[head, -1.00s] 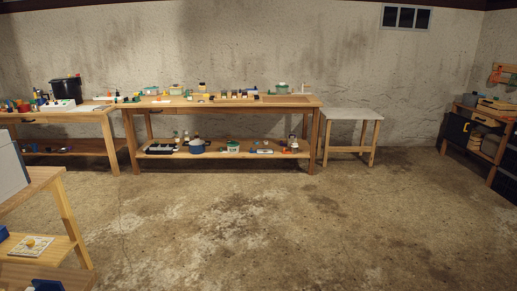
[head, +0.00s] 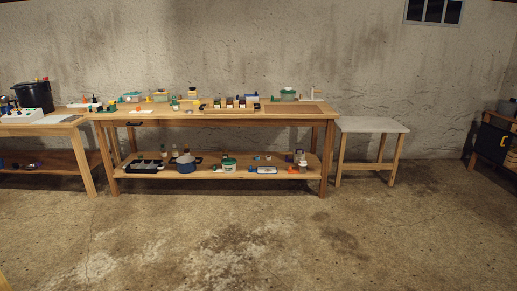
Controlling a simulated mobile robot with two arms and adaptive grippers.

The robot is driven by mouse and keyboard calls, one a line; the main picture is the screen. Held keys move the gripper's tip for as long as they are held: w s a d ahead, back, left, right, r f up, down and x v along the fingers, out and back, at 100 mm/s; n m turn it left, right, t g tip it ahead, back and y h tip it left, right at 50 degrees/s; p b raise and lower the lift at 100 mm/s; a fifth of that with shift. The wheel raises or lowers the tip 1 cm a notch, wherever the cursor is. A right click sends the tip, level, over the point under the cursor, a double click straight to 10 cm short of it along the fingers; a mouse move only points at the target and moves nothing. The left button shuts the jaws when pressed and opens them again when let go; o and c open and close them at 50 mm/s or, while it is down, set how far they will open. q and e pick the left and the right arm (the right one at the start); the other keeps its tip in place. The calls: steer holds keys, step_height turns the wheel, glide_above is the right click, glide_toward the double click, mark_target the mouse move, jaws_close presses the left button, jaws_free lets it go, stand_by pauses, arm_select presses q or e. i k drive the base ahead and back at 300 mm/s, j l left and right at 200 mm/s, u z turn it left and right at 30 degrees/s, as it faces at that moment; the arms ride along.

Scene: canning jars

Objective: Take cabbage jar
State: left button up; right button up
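No jar can be made out for certain as the cabbage jar at this distance. A row of several small jars with dark and pale contents stands in a wooden tray (head: 228,110) on top of the long wooden workbench (head: 160,115). A green-lidded container (head: 229,163) and a small jar-like item (head: 302,164) stand on the bench's lower shelf. Neither of my grippers shows in the head view.
A blue pot (head: 186,164) and a dark tray (head: 143,166) sit on the lower shelf. A grey-topped table (head: 371,125) stands right of the bench. A black bucket (head: 34,96) is on the left bench. The concrete floor (head: 260,235) ahead is clear.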

mark_target(242, 103)
steer(key=i, duration=3.6)
